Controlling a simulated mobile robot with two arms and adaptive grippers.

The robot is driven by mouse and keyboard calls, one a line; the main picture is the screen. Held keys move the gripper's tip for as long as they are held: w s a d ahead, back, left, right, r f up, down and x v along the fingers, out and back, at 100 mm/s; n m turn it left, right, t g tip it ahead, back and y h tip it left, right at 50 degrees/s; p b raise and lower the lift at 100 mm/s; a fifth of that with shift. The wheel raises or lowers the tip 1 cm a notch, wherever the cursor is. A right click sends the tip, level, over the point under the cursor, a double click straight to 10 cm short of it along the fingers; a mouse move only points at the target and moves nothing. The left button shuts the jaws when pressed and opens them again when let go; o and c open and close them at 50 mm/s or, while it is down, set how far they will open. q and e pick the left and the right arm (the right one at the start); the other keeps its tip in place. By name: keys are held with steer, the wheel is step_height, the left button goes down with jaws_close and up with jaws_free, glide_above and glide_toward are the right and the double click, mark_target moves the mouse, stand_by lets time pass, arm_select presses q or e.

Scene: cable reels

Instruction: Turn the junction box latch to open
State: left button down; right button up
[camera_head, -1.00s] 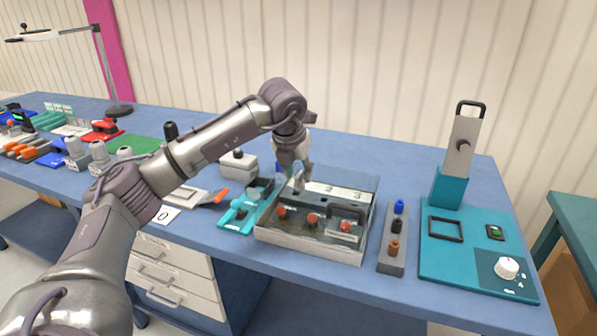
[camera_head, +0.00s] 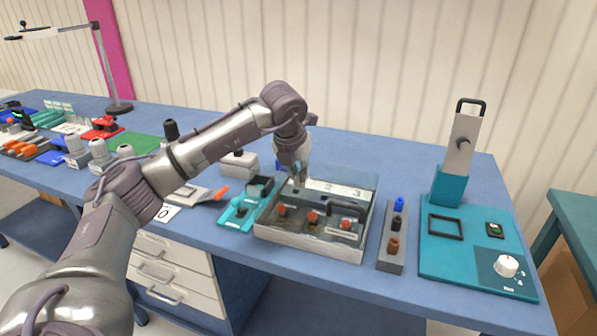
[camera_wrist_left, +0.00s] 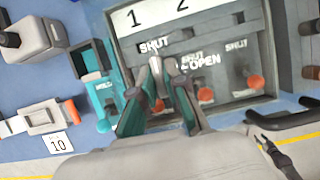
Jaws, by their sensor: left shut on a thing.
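The junction box (camera_head: 312,245) is a wide box with a clear front on the blue bench, with a pale numbered strip across its back part. Orange-tipped latches stand in a row on it: left (camera_head: 282,210), middle (camera_head: 313,217) and right (camera_head: 346,225). In the left wrist view, SHUT and OPEN labels lie above them. My left gripper (camera_wrist_left: 168,98) reaches down over the box's left part. Its fingers are closed around the grey lever of the left latch (camera_wrist_left: 157,72), whose orange tip shows between them. The fingers partly hide this latch. My right gripper is out of view.
A dark handle (camera_head: 346,208) rises at the box's right. A teal fixture (camera_head: 240,212) stands close to its left, and a grey rack with coloured plugs (camera_head: 392,248) to its right. A teal panel with a knob (camera_head: 460,265) is farther right.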

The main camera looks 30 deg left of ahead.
arm_select(q)
steer(key=shift+m, duration=0.3)
steer(key=m+h, duration=0.1)
steer(key=m, duration=0.2)
steer(key=shift+a, duration=0.1)
steer(key=m+h+p, duration=0.1)
steer(key=m, duration=0.2)
steer(key=shift+r+m+h, duration=0.1)
steer(key=shift+m+h, duration=0.2)
steer(key=shift+h, duration=0.1)
steer(key=m+h+p, duration=0.1)
steer(key=m, duration=0.2)
steer(key=m+g+h+p, duration=0.1)
steer(key=m, duration=0.2)
steer(key=shift+w+a+g+p, duration=0.1)
steer(key=shift+w+g+p, duration=0.05)
steer(key=shift+g+p, duration=0.15)
steer(key=m+g+p, duration=0.1)
steer(key=m, duration=0.3)
steer(key=shift+h, duration=0.3)
steer(key=shift+m+g, duration=0.3)
steer(key=shift+m, duration=0.1)
steer(key=c, duration=1.2)
jaws_free()
